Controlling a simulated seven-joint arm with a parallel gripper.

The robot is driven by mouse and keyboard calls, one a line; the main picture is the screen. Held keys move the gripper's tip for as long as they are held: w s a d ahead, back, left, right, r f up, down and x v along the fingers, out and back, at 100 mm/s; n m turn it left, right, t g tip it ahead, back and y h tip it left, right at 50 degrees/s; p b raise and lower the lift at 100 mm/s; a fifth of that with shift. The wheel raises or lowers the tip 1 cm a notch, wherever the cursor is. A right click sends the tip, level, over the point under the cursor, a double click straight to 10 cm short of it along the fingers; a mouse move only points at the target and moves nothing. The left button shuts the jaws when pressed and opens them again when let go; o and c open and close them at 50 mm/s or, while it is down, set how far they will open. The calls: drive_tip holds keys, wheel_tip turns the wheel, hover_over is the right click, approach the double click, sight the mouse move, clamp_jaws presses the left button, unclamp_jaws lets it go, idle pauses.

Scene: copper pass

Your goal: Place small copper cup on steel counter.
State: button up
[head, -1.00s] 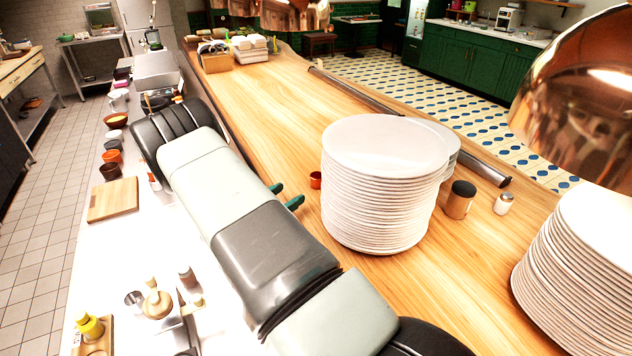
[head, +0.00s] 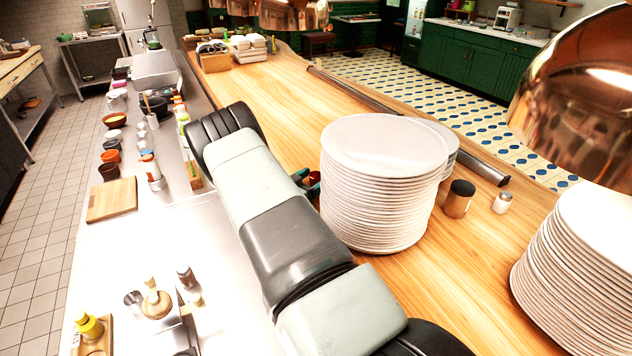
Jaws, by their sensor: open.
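The small copper cup (head: 314,178) stands on the wooden pass, just left of the tall plate stack. It is small in view and partly hidden by my gripper. My gripper (head: 306,183) is open, with its dark green fingertips at the cup's near left side. I cannot tell whether they touch the cup or how far around it they reach. The steel counter (head: 120,245) runs along the left of the wooden pass, lower in the picture and brightly lit.
A tall plate stack (head: 375,190) stands close beside the cup. A dark-lidded jar (head: 459,199) and a white shaker (head: 502,203) stand to its right. A cutting board (head: 112,199), bowls and bottles line the counter's far part. A copper lamp (head: 580,90) hangs at right.

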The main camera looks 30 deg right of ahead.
drive_tip(key=c, duration=1.2)
wheel_tip(320, 180, up, 10)
drive_tip(key=s+a+r+n+t+y, duration=0.1)
drive_tip(key=a+r+n+t+y, duration=0.15)
drive_tip(key=a+r, duration=0.5)
drive_tip(key=a+r+n+t+y, duration=0.2)
drive_tip(key=a+r+t, duration=0.2)
drive_tip(key=r, duration=0.6)
drive_tip(key=s+a+r+n+t+y, duration=0.3)
drive_tip(key=s+a+r+n+y, duration=0.35)
drive_tip(key=s+a+r, duration=0.45)
drive_tip(key=w+d+f+m+g+h, duration=0.4)
drive_tip(key=w+d+f+m+h, duration=0.25)
drive_tip(key=w+d+f, duration=0.55)
drive_tip(key=d+f+m+g+h, duration=0.2)
drive_tip(key=d+f, duration=0.3)
drive_tip(key=f, duration=0.3)
drive_tip(key=d+f+m+g+h, duration=0.2)
drive_tip(key=d+f, duration=0.3)
drive_tip(key=f, duration=0.3)
drive_tip(key=shift+d+f+m+g+h, duration=0.25)
drive_tip(key=shift+m+g+h, duration=0.1)
drive_tip(key=shift+g, duration=0.5)
